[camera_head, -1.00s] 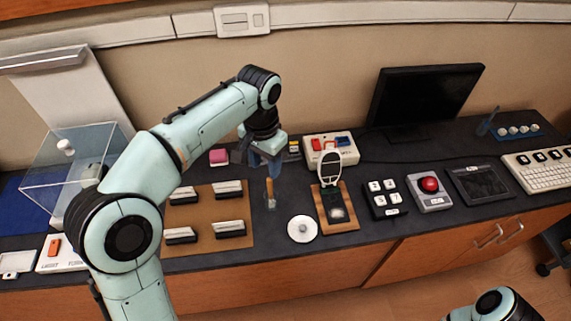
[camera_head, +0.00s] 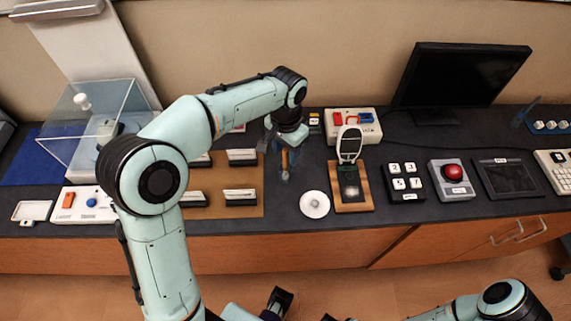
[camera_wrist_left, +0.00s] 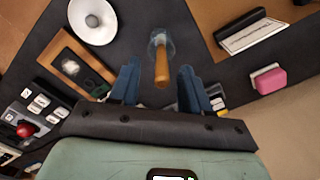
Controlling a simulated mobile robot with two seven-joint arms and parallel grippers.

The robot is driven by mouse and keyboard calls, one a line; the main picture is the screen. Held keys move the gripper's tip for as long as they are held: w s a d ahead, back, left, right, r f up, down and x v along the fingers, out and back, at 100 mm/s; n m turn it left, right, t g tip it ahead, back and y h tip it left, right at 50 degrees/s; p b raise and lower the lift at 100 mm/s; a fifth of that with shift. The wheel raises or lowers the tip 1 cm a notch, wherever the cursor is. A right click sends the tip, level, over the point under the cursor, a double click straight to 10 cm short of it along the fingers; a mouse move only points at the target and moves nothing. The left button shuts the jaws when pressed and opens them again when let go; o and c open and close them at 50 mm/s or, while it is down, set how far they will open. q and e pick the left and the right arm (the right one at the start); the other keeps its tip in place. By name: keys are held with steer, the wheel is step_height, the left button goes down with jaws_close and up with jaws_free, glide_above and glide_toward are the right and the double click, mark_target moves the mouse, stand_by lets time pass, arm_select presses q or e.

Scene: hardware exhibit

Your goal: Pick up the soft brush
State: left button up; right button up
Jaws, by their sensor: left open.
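The soft brush (camera_head: 284,165) has a wooden handle and a pale, see-through bristle end, and lies on the dark counter to the right of the brown mat. In the left wrist view the brush (camera_wrist_left: 161,62) shows between the two blue fingers, handle end nearest the gripper. My left gripper (camera_head: 281,143) hangs over the handle end from behind. In the left wrist view its fingers (camera_wrist_left: 159,82) are spread apart, one on each side of the handle, with gaps showing.
A white disc (camera_head: 314,204) and a wooden board with an oval-headed stand (camera_head: 350,188) are close on the right. The brown mat (camera_head: 233,211) with several holders is on the left. A pink block (camera_wrist_left: 270,81) and a switch box (camera_head: 354,126) are behind.

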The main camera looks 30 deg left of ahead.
mark_target(285, 170)
arm_select(q)
step_height(285, 170, down, 3)
steer(key=shift+a+f, duration=0.1)
steer(key=shift+f, duration=0.1)
steer(key=shift+c, duration=0.3)
jaws_close()
steer(key=shift+r, duration=0.1)
